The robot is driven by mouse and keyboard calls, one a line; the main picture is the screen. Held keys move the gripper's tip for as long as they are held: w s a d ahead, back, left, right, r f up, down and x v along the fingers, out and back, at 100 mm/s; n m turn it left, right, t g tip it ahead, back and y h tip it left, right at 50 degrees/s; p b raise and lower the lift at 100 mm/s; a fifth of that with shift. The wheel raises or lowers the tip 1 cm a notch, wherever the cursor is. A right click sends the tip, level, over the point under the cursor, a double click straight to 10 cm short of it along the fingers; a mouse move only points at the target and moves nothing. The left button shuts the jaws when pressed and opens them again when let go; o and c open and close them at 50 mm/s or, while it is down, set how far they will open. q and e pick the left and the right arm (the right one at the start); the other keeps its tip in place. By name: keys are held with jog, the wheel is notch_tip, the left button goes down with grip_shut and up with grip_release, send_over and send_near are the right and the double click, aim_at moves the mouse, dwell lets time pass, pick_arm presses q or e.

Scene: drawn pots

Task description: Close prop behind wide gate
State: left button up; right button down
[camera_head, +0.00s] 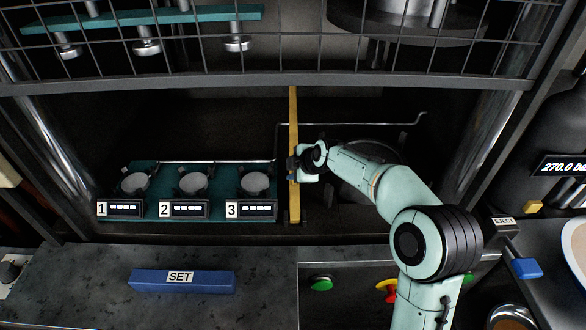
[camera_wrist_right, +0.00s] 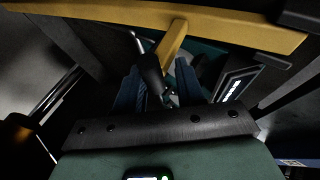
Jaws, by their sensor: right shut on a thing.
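A yellow bar, which I take for the prop (camera_head: 293,118), stands lengthwise in the opening under the wide gate (camera_head: 160,62). The gate is a wire mesh in a dark frame across the top of the head view, with the opening below it uncovered. My right gripper (camera_head: 301,166) reaches in from the right and is shut at the bar's middle. In the wrist view the bar (camera_wrist_right: 200,20) crosses the top and a yellow stub runs down towards the right gripper (camera_wrist_right: 160,88). A dark knob sits between the fingers. My left gripper is not in view.
A teal plate (camera_head: 150,212) with three round cups numbered 1 to 3 lies left of the bar. A blue SET bar (camera_head: 183,281) lies on the front counter. A green button (camera_head: 321,283) and a blue EJECT lever (camera_head: 526,268) are nearby. A bent rod (camera_head: 390,124) runs behind my arm.

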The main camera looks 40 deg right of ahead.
jog(key=shift+w+d+f+g+y+p, duration=0.15)
jog(key=shift+w+d+g+p, duration=0.1)
jog(key=shift+w+d+p, duration=0.2)
jog(key=shift+w+d+f+g+y+p, duration=0.15)
jog(key=shift+w+d+g+p, duration=0.15)
jog(key=shift+w, duration=0.2)
pick_arm(q)
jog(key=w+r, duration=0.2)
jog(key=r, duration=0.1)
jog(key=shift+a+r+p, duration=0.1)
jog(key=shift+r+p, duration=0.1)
jog(key=shift+p, duration=0.2)
pick_arm(e)
jog(key=shift+f+m+g, duration=0.25)
jog(key=shift+f+m, duration=0.05)
jog(key=shift+f, duration=0.05)
jog(key=shift+f, duration=0.15)
jog(key=c, duration=1)
grip_release()
jog(key=shift+w+f, duration=0.15)
jog(key=shift+f, duration=0.05)
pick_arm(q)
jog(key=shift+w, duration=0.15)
pick_arm(e)
jog(key=shift+r, duration=0.1)
